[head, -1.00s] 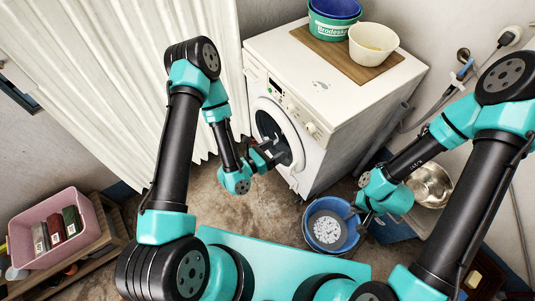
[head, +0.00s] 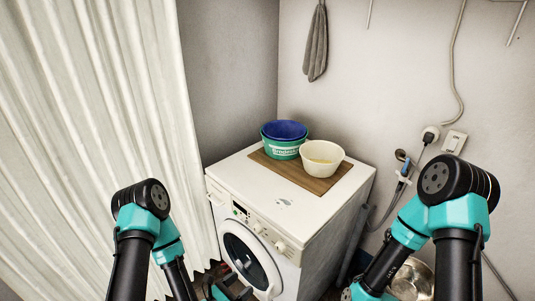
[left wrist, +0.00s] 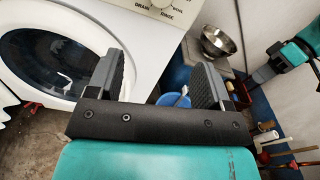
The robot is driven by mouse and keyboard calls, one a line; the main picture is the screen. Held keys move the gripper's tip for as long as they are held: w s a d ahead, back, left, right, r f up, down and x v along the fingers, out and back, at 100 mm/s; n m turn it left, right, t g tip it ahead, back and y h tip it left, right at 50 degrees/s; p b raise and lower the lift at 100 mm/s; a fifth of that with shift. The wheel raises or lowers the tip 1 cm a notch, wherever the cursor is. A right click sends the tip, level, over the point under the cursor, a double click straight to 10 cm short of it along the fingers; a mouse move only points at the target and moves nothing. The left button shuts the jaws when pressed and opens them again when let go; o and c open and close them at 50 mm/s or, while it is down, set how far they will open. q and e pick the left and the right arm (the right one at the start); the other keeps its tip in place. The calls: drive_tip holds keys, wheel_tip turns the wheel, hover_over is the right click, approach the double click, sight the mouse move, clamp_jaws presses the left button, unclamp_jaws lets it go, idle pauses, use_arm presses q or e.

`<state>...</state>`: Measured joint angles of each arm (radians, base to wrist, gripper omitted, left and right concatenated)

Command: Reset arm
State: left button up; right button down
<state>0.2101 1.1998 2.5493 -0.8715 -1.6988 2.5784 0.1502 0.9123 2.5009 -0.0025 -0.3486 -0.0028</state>
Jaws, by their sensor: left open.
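My left gripper (left wrist: 158,82) is open and empty in the left wrist view, its two dark fingers apart. In the head view it is low in the picture (head: 230,288), partly cut off, in front of the washing machine (head: 295,215). The machine's round door (head: 250,262) is close by; it also shows in the left wrist view (left wrist: 55,65), left of the fingers. I cannot tell whether the door is fully shut. My right arm is at the right of the head view. Its gripper's fingers are not clear in any view.
On the machine, a brown board (head: 300,176) bears a green tub (head: 282,149) with a blue basin (head: 284,130) and a cream bowl (head: 322,160). A metal bowl (head: 412,279) is at lower right. A blue bucket (left wrist: 172,99) shows between the fingers. A curtain (head: 110,110) hangs at left.

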use_arm(q)
drive_tip(key=s+a+f+m+g+y, duration=0.2)
drive_tip(key=a+f+m+g+y, duration=0.35)
drive_tip(key=m, duration=1.05)
drive_tip(key=s+a+m+g+y, duration=0.2)
drive_tip(key=s+a+m+g, duration=0.3)
drive_tip(key=m, duration=0.6)
drive_tip(key=shift+s+f+m+g, duration=0.15)
drive_tip(key=shift+s+m+g, duration=0.25)
drive_tip(key=shift+s+g, duration=0.75)
drive_tip(key=shift+s+a+t+y, duration=0.1)
drive_tip(key=shift+s+t+y, duration=0.15)
drive_tip(key=shift+t, duration=0.05)
